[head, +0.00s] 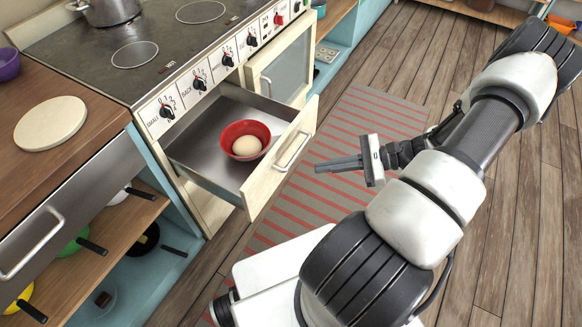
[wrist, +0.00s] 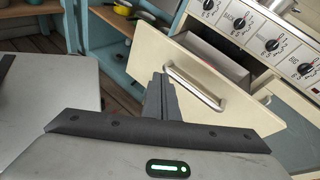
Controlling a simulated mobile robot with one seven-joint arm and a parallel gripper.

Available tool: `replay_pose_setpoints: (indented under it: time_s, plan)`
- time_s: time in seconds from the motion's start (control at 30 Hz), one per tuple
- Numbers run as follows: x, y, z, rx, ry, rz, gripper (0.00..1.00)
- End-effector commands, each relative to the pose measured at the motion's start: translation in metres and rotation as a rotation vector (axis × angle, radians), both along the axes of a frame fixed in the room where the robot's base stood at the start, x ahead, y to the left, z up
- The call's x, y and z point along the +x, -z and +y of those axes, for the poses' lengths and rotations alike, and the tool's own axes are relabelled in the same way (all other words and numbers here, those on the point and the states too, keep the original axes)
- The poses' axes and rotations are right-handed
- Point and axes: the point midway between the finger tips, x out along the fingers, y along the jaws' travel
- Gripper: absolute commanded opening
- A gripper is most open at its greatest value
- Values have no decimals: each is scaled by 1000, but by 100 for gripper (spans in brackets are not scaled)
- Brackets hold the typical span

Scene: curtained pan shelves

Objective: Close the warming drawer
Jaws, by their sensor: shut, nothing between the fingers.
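The warming drawer (head: 207,172) stands pulled open below the stove's row of knobs in the head view. Its cream front (head: 262,182) carries a metal bar handle (head: 291,152). A red bowl (head: 228,133) with a pale egg-like object (head: 246,146) sits inside the drawer. My gripper (head: 318,166) is shut and empty, just right of the drawer front, with its fingers pointing at it. In the wrist view the shut fingers (wrist: 159,80) point up near the left end of the handle (wrist: 196,88). I cannot tell whether they touch the front.
The stove (head: 130,55) holds a metal pot (head: 107,10) at the back. A cream oven door (head: 280,72) is right of the drawer. Open shelves with pans (head: 140,235) are at the left. A red-striped rug (head: 365,115) covers the floor beside the drawer.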

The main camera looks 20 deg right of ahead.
Motion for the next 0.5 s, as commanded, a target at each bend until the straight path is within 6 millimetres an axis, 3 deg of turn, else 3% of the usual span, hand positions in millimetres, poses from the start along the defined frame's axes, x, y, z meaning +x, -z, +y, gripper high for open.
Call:
replay_pose_setpoints:
  time_s: [0.03, 0.2, 0.33, 0.5]
  plan:
    - [-4, 29, -6, 91, 101, 1, 0]
    - [-7, 76, -24, 299, 357, -20, 0]
    - [-8, 93, -32, 386, 466, -38, 0]
    - [-4, 98, -32, 418, 505, -45, 0]
